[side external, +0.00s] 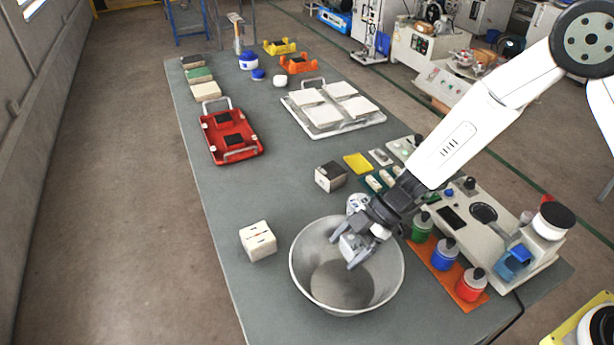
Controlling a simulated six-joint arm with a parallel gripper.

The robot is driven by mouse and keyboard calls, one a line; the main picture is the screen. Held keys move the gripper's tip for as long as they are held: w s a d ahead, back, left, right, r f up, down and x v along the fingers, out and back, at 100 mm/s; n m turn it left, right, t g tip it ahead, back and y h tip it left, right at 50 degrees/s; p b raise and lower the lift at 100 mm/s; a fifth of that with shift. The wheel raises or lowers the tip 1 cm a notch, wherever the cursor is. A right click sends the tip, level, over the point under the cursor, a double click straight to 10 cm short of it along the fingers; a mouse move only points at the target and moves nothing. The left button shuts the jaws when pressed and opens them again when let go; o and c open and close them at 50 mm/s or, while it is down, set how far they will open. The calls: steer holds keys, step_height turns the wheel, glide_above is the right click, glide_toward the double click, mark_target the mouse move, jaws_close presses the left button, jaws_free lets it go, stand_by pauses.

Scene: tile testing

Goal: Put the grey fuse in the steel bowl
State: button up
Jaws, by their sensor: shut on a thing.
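The steel bowl (372,297) stands on the grey table near its front end, open side up. My gripper (355,252) points down over the bowl's far rim, with its fingertips at the mouth of the bowl. It is shut on a small light-grey piece, which looks like the grey fuse (348,244). The fingers hide much of the piece, and its exact height over the bowl's floor is hard to tell. The visible floor of the bowl looks empty.
A white block (258,241) stands left of the bowl and a dark-sided box (330,176) behind it. Green, blue and red bottles (445,254) on an orange mat stand close on the right, beside a beige instrument (490,225). A red tray (231,137) lies farther back.

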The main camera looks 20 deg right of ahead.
steer(key=shift+f, duration=0.1)
steer(key=o, duration=1.2)
steer(key=shift+c, duration=0.2)
steer(key=shift+d+r, duration=0.15)
steer(key=shift+r, duration=0.65)
steer(key=v, duration=1.1)
steer(key=shift+d+r, duration=0.15)
steer(key=shift+d, duration=0.05)
